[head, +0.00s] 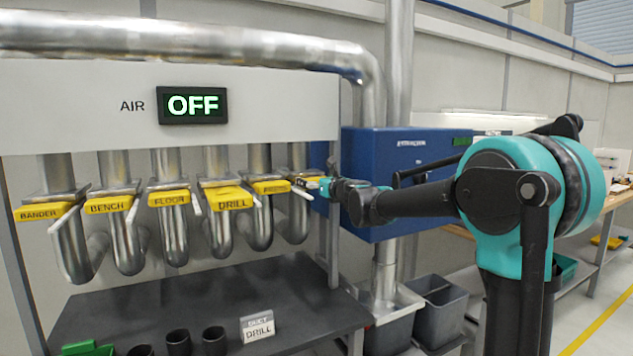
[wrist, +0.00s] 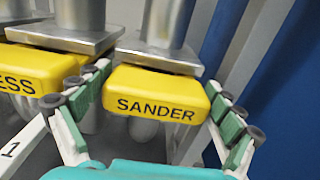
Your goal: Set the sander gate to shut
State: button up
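The sander gate is a yellow block lettered SANDER (wrist: 155,106), under a grey metal flange on a vertical pipe. In the wrist view my gripper (wrist: 155,112) has its two green-padded fingers spread, one on each side of the yellow block. A narrow gap seems to lie on the right; whether the left finger touches cannot be told. In the head view the sander gate (head: 303,182) is the rightmost of the row, its label hidden, and my gripper (head: 322,185) is at its right end.
To the left, the neighbouring yellow gate (wrist: 40,70) ending in ESS sits close to my left finger. Gates lettered BANDER (head: 40,212), BENCH (head: 108,205), FLOOR (head: 169,199) and DRILL (head: 234,202) continue leftward. A blue extractor cabinet (head: 375,165) stands close behind my arm. The air display (head: 194,105) reads OFF.

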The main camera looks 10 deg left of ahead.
jog(key=shift+o, duration=0.5)
jog(key=shift+w, duration=0.1)
jog(key=v, duration=1.2)
